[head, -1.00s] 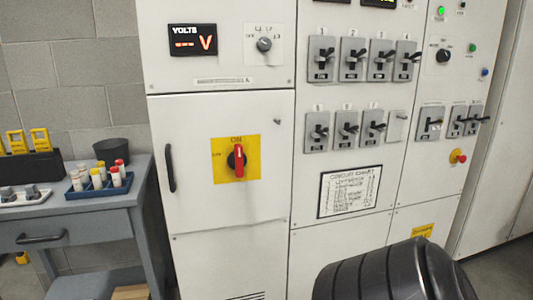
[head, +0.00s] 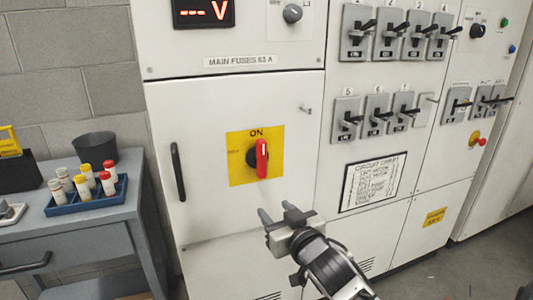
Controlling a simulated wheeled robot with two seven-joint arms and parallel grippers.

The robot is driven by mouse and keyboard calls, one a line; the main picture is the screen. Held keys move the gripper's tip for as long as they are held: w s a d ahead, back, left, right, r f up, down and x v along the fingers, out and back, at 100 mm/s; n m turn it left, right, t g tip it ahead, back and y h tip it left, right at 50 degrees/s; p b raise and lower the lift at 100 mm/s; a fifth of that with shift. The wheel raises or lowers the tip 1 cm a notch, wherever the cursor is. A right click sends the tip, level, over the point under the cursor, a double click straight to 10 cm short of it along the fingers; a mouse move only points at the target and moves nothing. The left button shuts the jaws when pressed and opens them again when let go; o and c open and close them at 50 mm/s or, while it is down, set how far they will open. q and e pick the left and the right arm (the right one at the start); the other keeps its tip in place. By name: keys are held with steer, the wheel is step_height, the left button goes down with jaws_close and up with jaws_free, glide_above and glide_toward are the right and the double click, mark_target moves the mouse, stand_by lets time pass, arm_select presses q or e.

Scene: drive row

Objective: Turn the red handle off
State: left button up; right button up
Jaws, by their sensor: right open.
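The red handle (head: 262,159) is on a black rotary base on a yellow plate (head: 240,170) on the cabinet door. It stands upright, pointing at the word ON at the top of the plate. Smaller lettering at the plate's left side is too small to read surely. My right gripper (head: 276,216) is below the plate, in front of the lower cabinet door. Its two fingers are apart with nothing between them, and it is clear of the handle. My left gripper is not in view.
The door has a black pull handle (head: 178,171) at left and a small latch at right. Grey breaker switches (head: 358,33) line the panel to the right. A grey bench (head: 110,216) with a blue tube rack (head: 60,207) and a black cup (head: 95,148) stands at left.

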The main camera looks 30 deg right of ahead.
steer(key=m+h, duration=0.1)
steer(key=h, duration=0.1)
glide_toward(263, 158)
steer(key=shift+t, duration=0.4)
steer(key=x, duration=0.7)
steer(key=p+x, duration=0.1)
steer(key=x, duration=0.3)
steer(key=shift+d+f, duration=0.15)
steer(key=shift+f, duration=0.15)
jaws_close()
